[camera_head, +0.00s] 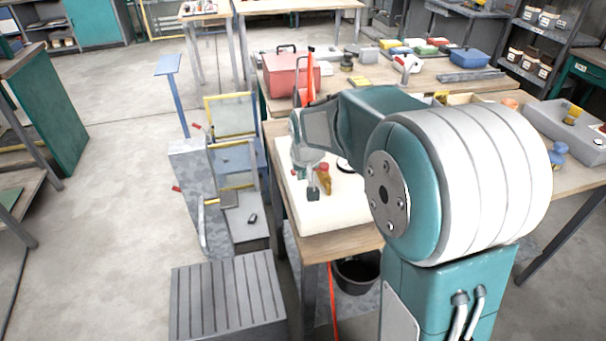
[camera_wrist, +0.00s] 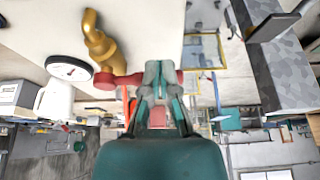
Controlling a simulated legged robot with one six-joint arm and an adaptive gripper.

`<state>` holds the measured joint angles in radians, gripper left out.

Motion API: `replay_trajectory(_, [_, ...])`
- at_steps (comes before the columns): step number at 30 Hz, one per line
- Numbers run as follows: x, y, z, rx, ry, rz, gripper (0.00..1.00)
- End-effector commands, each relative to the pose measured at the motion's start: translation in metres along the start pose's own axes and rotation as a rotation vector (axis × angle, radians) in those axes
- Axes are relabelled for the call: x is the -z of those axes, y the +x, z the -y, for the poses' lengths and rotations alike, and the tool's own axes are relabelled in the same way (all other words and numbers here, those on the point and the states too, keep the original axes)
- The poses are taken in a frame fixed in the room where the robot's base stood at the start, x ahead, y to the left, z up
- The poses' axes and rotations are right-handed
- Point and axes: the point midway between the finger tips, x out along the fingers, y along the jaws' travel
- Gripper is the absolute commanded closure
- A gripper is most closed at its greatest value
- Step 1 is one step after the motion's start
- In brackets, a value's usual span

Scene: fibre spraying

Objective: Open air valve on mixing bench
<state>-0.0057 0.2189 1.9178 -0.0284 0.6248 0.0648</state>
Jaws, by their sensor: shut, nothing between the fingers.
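The air valve shows as a brass-coloured pipe fitting (camera_wrist: 103,45) on a pale block, left of my fingers in the wrist view. A red part (camera_wrist: 105,80) lies by its end, and more red (camera_wrist: 180,76) shows just right of my fingertips. My gripper (camera_wrist: 158,75) is shut and empty, close in front of the red part; whether it touches cannot be told. In the head view my gripper (camera_head: 312,190) points down beside the brass fitting (camera_head: 325,180), above the white bench top (camera_head: 325,212). My fingers hide part of the red piece.
A round white gauge (camera_wrist: 68,68) stands left of the fitting in the wrist view. A red box (camera_head: 290,75) sits on the bench behind. Framed panels (camera_head: 232,165) stand left of the bench, with a grey slatted step (camera_head: 228,295) in front.

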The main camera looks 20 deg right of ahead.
Motion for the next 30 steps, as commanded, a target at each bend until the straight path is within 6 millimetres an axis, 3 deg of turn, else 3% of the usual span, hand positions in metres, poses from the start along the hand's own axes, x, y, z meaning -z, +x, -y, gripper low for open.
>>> replay_trajectory(20, [0.008, 0.003, 0.004, -0.049, 0.121, -0.001, 1.0])
replay_trajectory(30, [0.024, 0.01, 0.009, -0.143, 0.353, -0.001, 1.0])
